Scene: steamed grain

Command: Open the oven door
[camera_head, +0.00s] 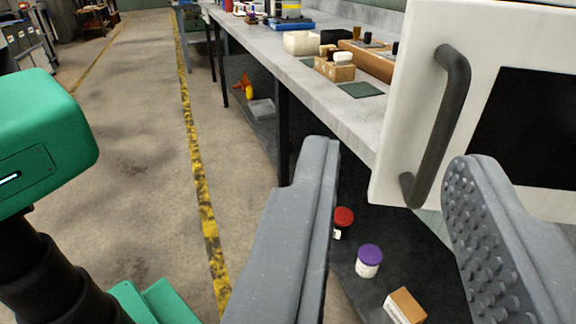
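The oven (411,130) is a white box at the upper right, with a dark window (530,130) in its door. A dark grey curved vertical handle (443,125) stands out from the left part of the door front. The door looks closed. My gripper (395,165) is open, with grey fingers spread wide, one left and one right of the handle in the picture. The handle's lower end shows between the fingertips. The fingers appear nearer to the camera than the handle, and I see no contact. The right finger's inner face has small bumps.
The oven stands on a long grey bench (345,115) with small boxes and a dark green mat (360,90). Below are a red-lidded jar (343,217), a purple-lidded jar (368,261) and a small cardboard box (405,306). Open floor (130,150) with a yellow line lies left.

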